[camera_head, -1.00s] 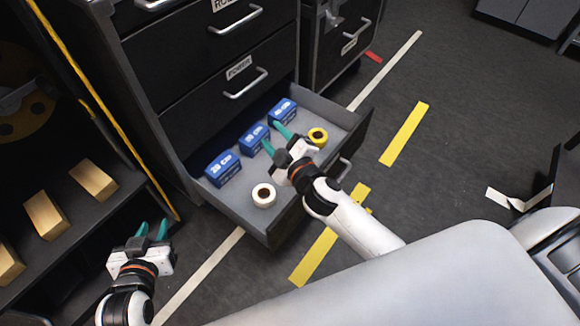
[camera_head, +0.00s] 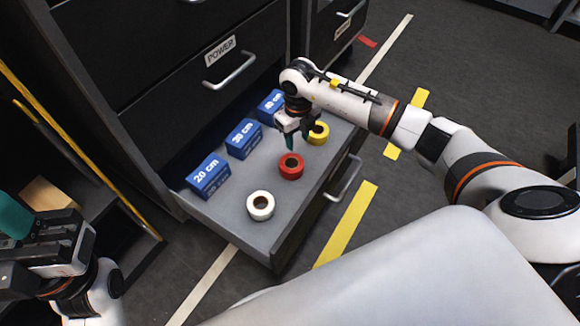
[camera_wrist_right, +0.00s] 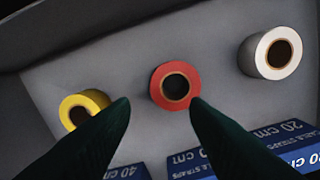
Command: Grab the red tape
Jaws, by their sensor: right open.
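The red tape (camera_head: 291,166) is a roll lying in the open drawer between the yellow tape (camera_head: 318,133) and the white tape (camera_head: 260,205). My right gripper (camera_head: 290,145) is open above the drawer, just behind the red tape, with its teal fingers pointing down. In the right wrist view the red tape (camera_wrist_right: 175,85) shows ahead of and between the two fingertips (camera_wrist_right: 160,105), and nothing is between the fingers. My left gripper (camera_head: 25,225) is at the lower left edge, away from the drawer, and its fingers are partly cut off.
The grey drawer (camera_head: 300,213) also holds blue boxes marked 20 cm (camera_head: 208,176), 30 cm (camera_head: 243,139) and another (camera_head: 271,106) along its back. A cabinet front labelled POWER (camera_head: 220,50) rises behind. The drawer handle (camera_head: 345,180) is on the right front.

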